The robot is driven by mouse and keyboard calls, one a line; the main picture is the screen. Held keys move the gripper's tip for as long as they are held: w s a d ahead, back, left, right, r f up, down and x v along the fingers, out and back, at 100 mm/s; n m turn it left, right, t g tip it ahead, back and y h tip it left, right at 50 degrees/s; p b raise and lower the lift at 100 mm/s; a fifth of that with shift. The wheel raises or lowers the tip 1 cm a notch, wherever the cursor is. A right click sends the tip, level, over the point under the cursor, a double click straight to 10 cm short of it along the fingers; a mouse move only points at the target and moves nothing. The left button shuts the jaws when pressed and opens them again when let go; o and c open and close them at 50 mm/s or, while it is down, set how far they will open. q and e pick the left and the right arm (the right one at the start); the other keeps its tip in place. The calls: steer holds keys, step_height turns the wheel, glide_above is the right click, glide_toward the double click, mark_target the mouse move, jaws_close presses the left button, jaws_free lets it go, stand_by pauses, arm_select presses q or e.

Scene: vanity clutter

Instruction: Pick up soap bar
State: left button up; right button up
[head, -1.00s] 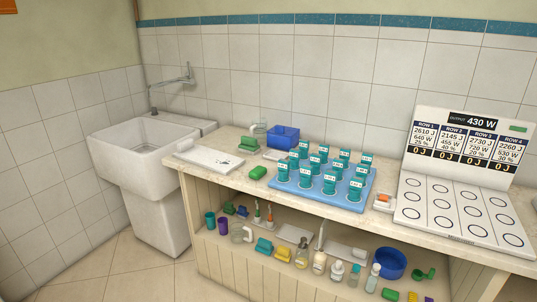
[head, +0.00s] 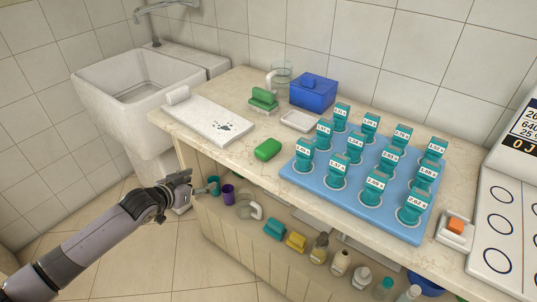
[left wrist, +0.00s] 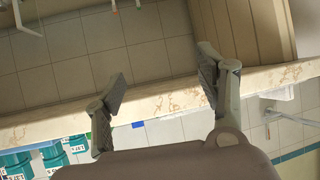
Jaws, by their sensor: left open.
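A green soap bar (head: 268,149) lies flat on the countertop in the head view, left of the blue tray and near the counter's front edge. My left gripper (head: 188,186) is open and empty in front of the counter, below its top, to the left of the soap bar and apart from it. In the left wrist view its two spread fingers (left wrist: 162,88) frame the counter edge. I cannot make out the soap bar in that view. My right gripper is not in view.
A white board (head: 205,118), green brush-like item (head: 263,99), white dish (head: 299,121) and blue box (head: 313,92) stand around the soap. The counter's front edge lies between gripper and soap.

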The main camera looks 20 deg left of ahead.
arm_select(q)
steer(key=d+r+m+h, duration=0.1)
steer(key=d+r+h, duration=0.1)
steer(key=d+r, duration=0.35)
steer(key=m+h+b, duration=0.1)
steer(key=m+h, duration=0.1)
glide_toward(266, 147)
steer(key=x, duration=0.4)
steer(key=shift+w+a+f+p, duration=0.1)
steer(key=shift+w+f+p, duration=0.1)
steer(key=shift+p, duration=0.15)
steer(key=x, duration=0.5)
steer(key=shift+d, duration=0.25)
steer(key=shift+r, duration=0.1)
steer(key=shift+c, duration=0.4)
steer(key=c, duration=1.2)
